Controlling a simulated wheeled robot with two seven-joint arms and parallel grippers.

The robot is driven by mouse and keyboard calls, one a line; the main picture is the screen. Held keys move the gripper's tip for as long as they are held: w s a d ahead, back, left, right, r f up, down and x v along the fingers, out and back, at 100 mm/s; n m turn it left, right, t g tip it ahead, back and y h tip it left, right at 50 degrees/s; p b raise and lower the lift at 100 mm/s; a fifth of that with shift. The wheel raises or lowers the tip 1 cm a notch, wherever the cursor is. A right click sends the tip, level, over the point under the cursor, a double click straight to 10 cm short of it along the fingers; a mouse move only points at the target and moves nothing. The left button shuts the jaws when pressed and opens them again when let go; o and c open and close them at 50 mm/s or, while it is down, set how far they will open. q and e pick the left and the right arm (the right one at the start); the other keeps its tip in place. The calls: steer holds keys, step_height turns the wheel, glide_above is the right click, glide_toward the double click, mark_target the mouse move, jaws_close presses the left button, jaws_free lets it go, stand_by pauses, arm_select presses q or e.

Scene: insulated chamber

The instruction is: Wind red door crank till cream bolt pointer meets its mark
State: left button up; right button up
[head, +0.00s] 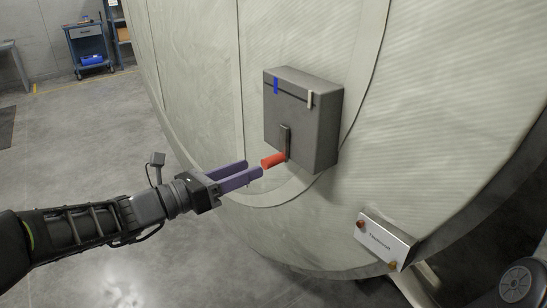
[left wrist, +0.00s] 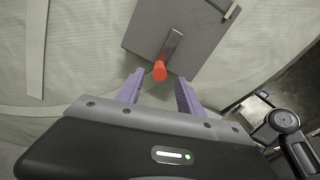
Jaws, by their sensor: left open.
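The red crank handle (head: 273,160) sticks out from the lower end of a dark crank arm (head: 285,138) on a grey box (head: 325,130) fixed to the chamber door. A cream pointer (head: 310,99) sits at the right of the box's top front edge, and a blue mark (head: 276,86) at the left; they are apart. My left gripper (head: 254,169) has its purple fingers spread, just short of the handle. In the left wrist view the handle (left wrist: 159,71) shows ahead, between and beyond the fingertips (left wrist: 158,83). My right gripper is not in view.
The pale ribbed chamber wall (head: 440,120) curves behind the box. A labelled metal plate (head: 385,241) with orange knobs juts out at lower right. A blue cart (head: 88,48) stands far off at upper left. The concrete floor at left is mostly clear.

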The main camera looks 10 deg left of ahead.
mark_target(263, 163)
arm_select(q)
steer(key=x, duration=0.8)
steer(key=shift+c, duration=0.5)
jaws_close()
steer(key=shift+a, duration=0.1)
stand_by(0.8)
